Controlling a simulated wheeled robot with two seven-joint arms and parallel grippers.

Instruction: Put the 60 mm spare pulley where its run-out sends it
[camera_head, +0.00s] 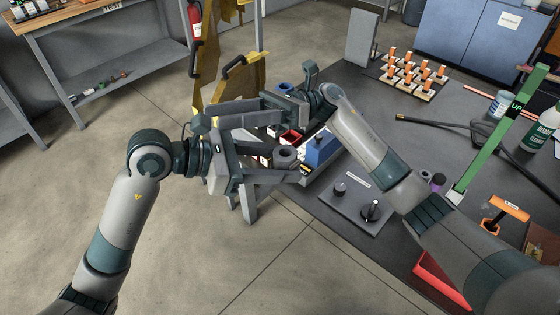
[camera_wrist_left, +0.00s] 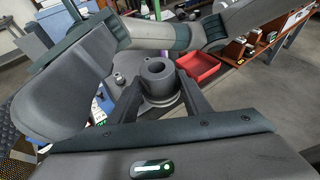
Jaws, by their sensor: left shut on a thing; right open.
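The spare pulley, a grey ring-shaped part with a central bore (camera_head: 286,152), is between the fingers of my left gripper (camera_head: 292,160). In the left wrist view the pulley (camera_wrist_left: 158,82) shows its round top and hole, with a wider flange below. My left gripper is shut on it, near the front left edge of the dark bench. My right gripper (camera_head: 208,118) reaches across from the right, behind the left one. It is open, its fingers pointing left, and I see nothing between them. The run-out reading cannot be made out.
A blue block (camera_head: 320,147) stands beside the pulley among small red and white bins, partly hidden by my arms. A dark plate with knobs (camera_head: 355,205) lies in front. A red tray (camera_head: 440,282) is at the front right. A green post (camera_head: 500,130) marked UP stands right.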

